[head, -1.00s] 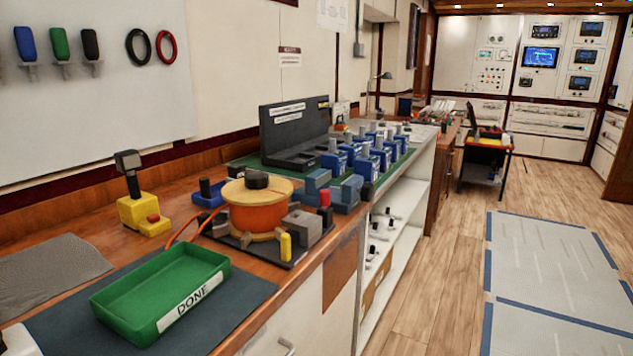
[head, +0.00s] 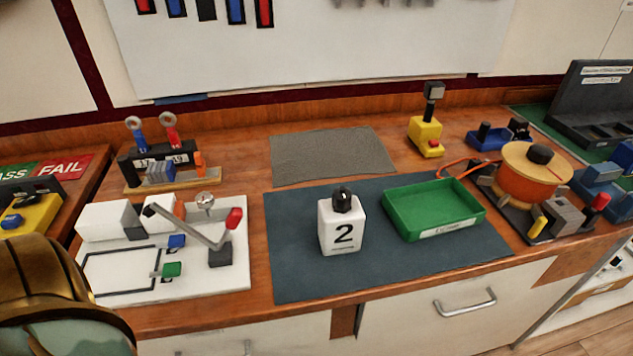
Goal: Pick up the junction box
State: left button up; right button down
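A white box marked "2" with a black knob on top (head: 342,226) stands upright on the dark blue-grey mat (head: 296,278), near the mat's middle. It is the thing that best fits the junction box, though no label names it so. Nothing touches it, and its front and top are in clear view. Neither of my grippers shows in the head view.
A green tray (head: 432,222) sits on the mat to the right of the white box. A white board with a lever and small parts (head: 205,282) lies to the left. An orange spool (head: 532,180) and a yellow device (head: 425,137) stand farther right. A grey mat (head: 330,155) behind is bare.

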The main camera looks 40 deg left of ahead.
aim_at(339, 231)
jog(key=u, duration=0.95)
